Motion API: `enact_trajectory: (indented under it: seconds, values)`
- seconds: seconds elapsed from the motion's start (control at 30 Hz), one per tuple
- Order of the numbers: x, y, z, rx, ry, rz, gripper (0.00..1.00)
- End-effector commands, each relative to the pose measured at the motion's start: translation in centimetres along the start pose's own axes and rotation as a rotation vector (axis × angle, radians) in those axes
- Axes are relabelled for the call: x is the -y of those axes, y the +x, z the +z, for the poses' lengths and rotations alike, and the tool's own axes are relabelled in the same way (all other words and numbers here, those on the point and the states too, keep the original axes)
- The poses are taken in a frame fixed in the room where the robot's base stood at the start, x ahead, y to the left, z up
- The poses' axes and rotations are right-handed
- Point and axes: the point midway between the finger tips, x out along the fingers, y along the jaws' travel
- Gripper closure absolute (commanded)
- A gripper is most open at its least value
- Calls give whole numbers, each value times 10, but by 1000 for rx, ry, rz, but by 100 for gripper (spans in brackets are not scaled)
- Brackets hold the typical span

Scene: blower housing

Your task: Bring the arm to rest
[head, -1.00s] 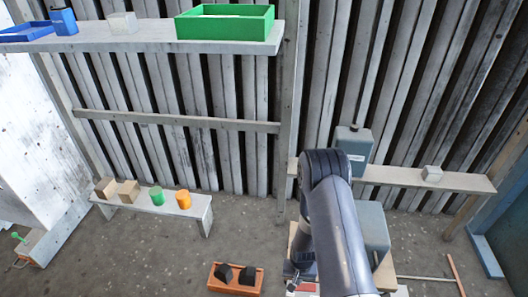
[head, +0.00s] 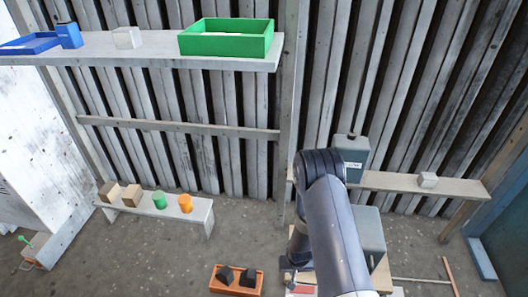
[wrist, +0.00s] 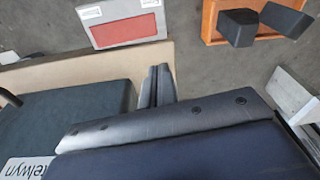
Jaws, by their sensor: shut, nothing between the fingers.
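My arm (head: 335,225) rises at the lower right of the head view, its elbow bent and its forearm pointing down. My gripper (head: 288,277) is small and partly hidden in that view, low beside the arm. In the wrist view its two dark fingers (wrist: 157,84) lie side by side, shut and empty. They are over a pale wooden board (wrist: 85,68), beside a dark green-grey housing (wrist: 70,118) with a partly visible label. I cannot tell how high the fingers are above the board.
An orange tray (head: 214,286) with black pieces stands on the floor left of my gripper. A red-panelled pale box (wrist: 125,30) lies close by. A low bench (head: 200,211) holds blocks and cylinders. A green tray (head: 225,47) is on the upper shelf.

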Motion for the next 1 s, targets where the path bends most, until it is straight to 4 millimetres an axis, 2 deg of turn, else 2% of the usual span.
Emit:
enact_trajectory:
  seconds: [0.13, 0.4, 0.63, 1.0]
  values:
    - [12, 19, -12, -86, -101, -27, 100]
    - [35, 39, -29, -220, -253, -81, 100]
    - [45, 44, -35, -272, -311, -107, 100]
    - [46, 44, -35, -276, -315, -109, 100]
